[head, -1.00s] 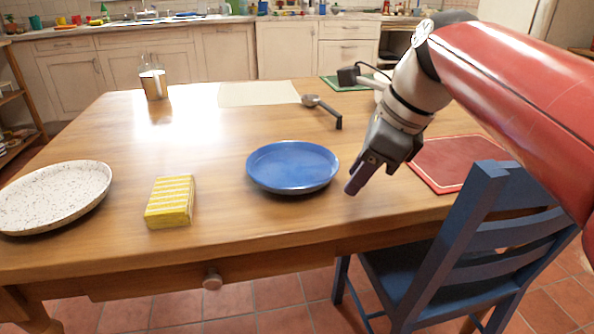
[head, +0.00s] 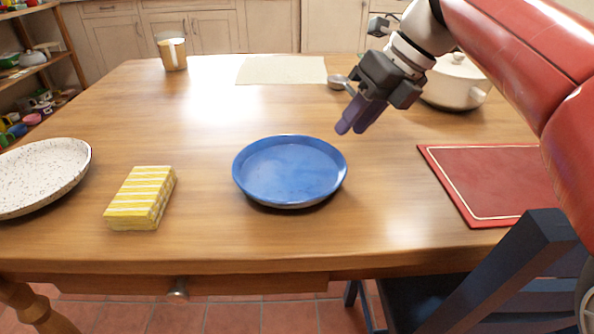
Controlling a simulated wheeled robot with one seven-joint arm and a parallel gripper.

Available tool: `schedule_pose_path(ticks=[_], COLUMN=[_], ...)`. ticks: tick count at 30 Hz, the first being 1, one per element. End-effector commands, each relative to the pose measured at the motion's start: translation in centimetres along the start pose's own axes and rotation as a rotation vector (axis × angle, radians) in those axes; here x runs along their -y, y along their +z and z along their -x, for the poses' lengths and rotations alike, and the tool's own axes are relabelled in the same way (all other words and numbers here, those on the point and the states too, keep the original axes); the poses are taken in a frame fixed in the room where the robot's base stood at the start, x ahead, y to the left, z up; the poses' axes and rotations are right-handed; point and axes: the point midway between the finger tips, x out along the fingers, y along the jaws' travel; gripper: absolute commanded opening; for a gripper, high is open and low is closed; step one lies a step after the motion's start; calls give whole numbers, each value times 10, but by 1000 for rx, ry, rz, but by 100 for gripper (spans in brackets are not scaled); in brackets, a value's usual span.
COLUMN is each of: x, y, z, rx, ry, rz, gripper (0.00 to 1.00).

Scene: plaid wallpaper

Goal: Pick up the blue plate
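The blue plate (head: 290,171) lies flat on the wooden table in the middle of the head view. It is round with a low raised rim, and nothing is on it. My gripper (head: 352,127) is in the air above and just right of the plate's far right rim, apart from it. Its two purple-tipped fingers point down and to the left. They look close together from this angle, and the gap between them is hard to judge. No object shows between them.
A yellow striped block (head: 140,198) and a speckled white plate (head: 40,175) lie to the left. A red board (head: 492,185) lies right, a white pot (head: 455,82) behind it. A blue chair (head: 500,285) stands at the front right. A metal cup (head: 173,54) stands far left.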

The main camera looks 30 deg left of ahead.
Motion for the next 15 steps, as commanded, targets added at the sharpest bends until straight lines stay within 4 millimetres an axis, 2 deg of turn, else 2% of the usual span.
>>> schedule_pose_path(ticks=[5, 11, 15], x=[0, -1, -2], y=[1, 3, 3], z=[-18, -49, -56], rx=[-1, -2, 0], ry=[0, 1, -1], rz=[0, -1, -1], gripper=[30, 30, 30])
